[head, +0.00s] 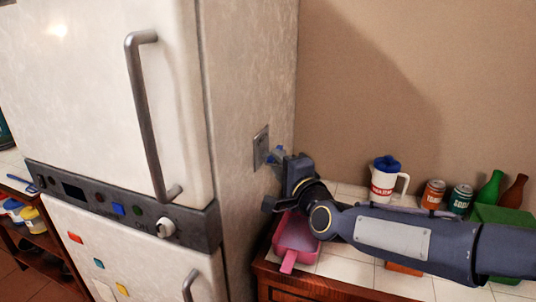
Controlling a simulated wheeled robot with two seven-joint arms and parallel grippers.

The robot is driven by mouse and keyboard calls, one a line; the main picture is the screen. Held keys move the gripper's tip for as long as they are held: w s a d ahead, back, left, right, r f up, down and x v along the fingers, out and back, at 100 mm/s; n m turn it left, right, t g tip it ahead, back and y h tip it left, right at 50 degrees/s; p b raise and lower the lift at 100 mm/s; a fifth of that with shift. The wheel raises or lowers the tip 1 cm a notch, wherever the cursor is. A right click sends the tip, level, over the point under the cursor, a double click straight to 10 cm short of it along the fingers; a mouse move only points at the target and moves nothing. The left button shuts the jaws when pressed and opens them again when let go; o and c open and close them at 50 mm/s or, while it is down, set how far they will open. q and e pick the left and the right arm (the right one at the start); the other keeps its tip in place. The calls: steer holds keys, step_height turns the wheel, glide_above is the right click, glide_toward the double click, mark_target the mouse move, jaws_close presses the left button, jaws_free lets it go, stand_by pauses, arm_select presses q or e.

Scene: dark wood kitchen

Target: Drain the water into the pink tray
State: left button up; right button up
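The pink tray (296,238) sits on the white tiled counter beside the fridge's right side, its handle pointing toward the front edge. My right arm crosses above and partly hides it. My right gripper (283,168) is above the tray, close to the fridge side. A small blue part (275,154) shows at the gripper's tip, near a grey plate (261,147) on the fridge side. I cannot tell whether the gripper touches or holds the blue part. Its fingers are not clear. No water is visible. My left gripper is out of view.
The white fridge (100,90) fills the left, with a long handle (150,115) and a dark control strip (90,200). A white jug with blue lid (386,180), two cans (434,193), and green and brown bottles (490,189) stand at the counter's back right.

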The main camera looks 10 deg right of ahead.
mark_target(270, 156)
steer(key=w, duration=0.1)
steer(key=w+p, duration=0.1)
steer(key=w, duration=0.3)
steer(key=shift+a+p, duration=0.35)
steer(key=shift+a, duration=0.05)
steer(key=shift+w+a, duration=0.1)
steer(key=shift+w, duration=0.35)
jaws_close()
